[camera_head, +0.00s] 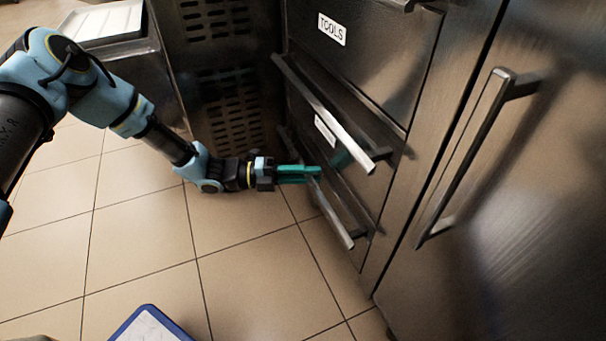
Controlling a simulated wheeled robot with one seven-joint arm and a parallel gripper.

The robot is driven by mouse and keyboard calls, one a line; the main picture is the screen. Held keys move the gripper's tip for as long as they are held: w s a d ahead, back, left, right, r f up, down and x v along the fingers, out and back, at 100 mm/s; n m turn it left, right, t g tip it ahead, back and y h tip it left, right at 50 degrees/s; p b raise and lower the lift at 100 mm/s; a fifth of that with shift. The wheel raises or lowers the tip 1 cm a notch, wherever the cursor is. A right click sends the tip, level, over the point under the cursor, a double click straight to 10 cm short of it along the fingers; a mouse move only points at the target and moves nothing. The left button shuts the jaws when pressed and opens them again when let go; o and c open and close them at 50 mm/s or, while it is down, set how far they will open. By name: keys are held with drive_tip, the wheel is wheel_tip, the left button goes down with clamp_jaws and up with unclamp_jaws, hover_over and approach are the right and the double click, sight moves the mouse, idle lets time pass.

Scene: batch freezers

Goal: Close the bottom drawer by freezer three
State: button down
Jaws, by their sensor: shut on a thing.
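The bottom drawer (338,203) is the lowest front in a dark steel drawer stack, with a long silver bar handle (335,222). It looks shut or nearly shut, but I cannot tell whether a small gap is left. My gripper (306,174) reaches in from the left, and its green fingers are shut on the bottom drawer's handle near the middle of the bar. The fingers hide that part of the handle.
Above it is a drawer with a small white label (325,130) and its own bar handle (325,112), and above that a drawer labelled TOOLS (332,29). A steel door with a tall handle (468,150) stands right. A blue-edged white thing (150,326) is at the bottom. Tiled floor is clear left.

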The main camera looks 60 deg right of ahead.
drive_tip(key=shift+d, duration=0.15)
drive_tip(key=c, duration=0.7)
unclamp_jaws()
drive_tip(key=shift+s, duration=0.1)
drive_tip(key=p+v, duration=0.2)
drive_tip(key=v, duration=0.9)
drive_tip(key=shift+p, duration=0.35)
